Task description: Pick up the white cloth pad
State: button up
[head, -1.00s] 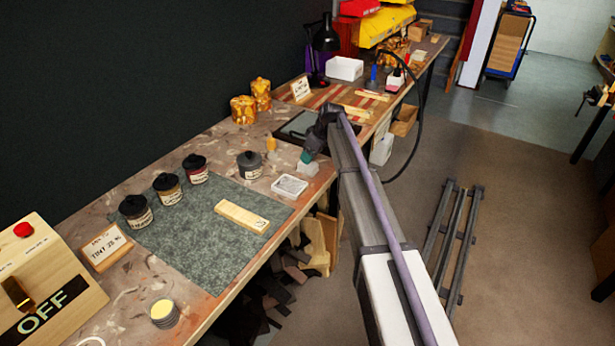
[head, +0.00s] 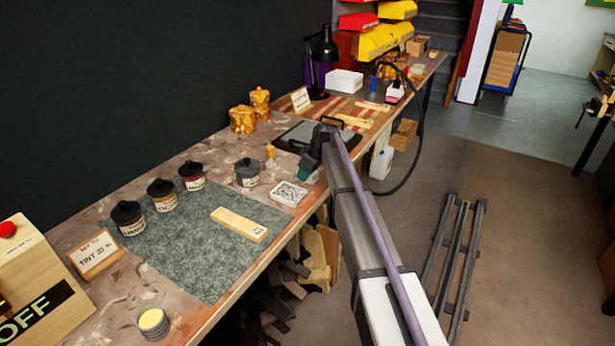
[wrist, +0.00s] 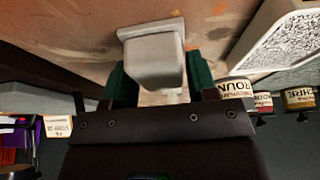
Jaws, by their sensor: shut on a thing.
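The white cloth pad (wrist: 152,62) is a pale grey-white block with a wider flat end. It sits between the green fingers of my gripper (wrist: 160,80) in the wrist view, with a finger on each side. My gripper is shut on it. In the head view my gripper (head: 305,172) is low at the bench's front edge, and only a pale bit of the pad (head: 313,178) shows beside it. The arm and fingers hide the rest. I cannot tell whether the pad touches the bench.
A white-rimmed tray with a speckled inside (head: 289,194) is close by the gripper, with a grey jar (head: 248,172) and a small amber bottle (head: 270,153) behind. A wooden block (head: 238,224) lies on the green mat (head: 190,255).

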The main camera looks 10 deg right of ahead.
jog(key=c, duration=0.3)
jog(key=shift+r, duration=0.1)
notch_tip(320, 180, up, 10)
jog(key=p, duration=1)
